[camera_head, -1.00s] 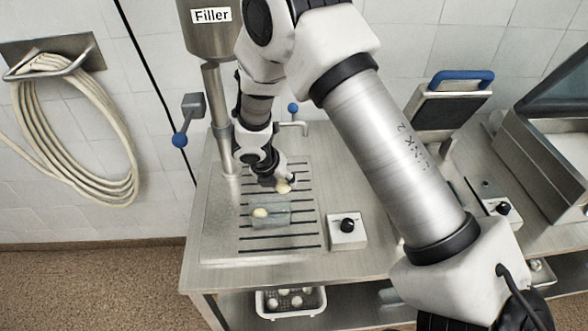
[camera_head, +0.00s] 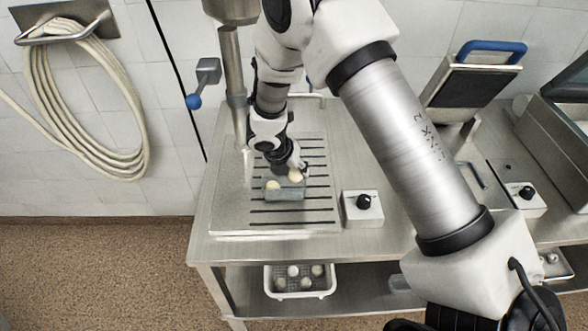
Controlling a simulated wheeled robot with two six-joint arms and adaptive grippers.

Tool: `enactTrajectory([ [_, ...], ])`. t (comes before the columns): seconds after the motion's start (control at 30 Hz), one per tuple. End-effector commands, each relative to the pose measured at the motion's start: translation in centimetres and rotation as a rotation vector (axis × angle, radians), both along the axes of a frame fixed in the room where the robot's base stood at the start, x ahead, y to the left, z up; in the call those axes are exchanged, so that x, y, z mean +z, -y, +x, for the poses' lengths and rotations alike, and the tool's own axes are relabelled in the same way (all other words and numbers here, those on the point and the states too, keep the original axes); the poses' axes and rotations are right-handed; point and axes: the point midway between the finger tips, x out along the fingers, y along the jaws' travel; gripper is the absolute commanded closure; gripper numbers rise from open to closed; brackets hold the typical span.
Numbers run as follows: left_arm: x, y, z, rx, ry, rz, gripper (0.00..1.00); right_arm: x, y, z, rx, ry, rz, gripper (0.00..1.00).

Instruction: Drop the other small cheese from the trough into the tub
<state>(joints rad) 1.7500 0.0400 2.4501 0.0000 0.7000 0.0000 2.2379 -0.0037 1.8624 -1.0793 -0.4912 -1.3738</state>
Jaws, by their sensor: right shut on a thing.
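My right gripper (camera_head: 294,167) points down over the slotted drain top of the steel table. It is shut on a small pale-yellow cheese (camera_head: 296,177). A bluish-grey tub (camera_head: 286,195) stands on the slots just below and in front of the gripper. Another small pale cheese (camera_head: 273,185) lies at the left of the tub. The held cheese is at the tub's back right in the picture; I cannot tell its height above the tub. I cannot make out a separate trough. My left gripper is not in view.
A control box with a black knob (camera_head: 363,208) stands right of the slots. A steel post (camera_head: 233,80) rises at the back left. A white perforated basket (camera_head: 300,287) with several pale round things sits on the lower shelf. The front slots are clear.

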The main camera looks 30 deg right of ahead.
Motion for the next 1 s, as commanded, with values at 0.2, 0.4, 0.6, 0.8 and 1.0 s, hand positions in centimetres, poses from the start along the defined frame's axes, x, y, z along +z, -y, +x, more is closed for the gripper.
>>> enactTrajectory([
  [0.2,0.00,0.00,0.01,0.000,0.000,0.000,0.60,0.00,0.00,0.00,0.000,0.000,0.000,0.88],
  [0.4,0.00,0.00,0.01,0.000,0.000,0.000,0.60,0.00,0.00,0.00,0.000,0.000,0.000,0.29],
  [0.6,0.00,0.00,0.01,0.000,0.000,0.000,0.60,0.00,0.00,0.00,0.000,0.000,0.000,0.29],
  [0.8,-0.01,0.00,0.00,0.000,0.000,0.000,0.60,0.00,-0.01,-0.01,0.000,0.000,0.000,0.04],
  [1.0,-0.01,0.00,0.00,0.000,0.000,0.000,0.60,0.00,0.00,-0.01,0.000,0.000,0.000,0.04],
])
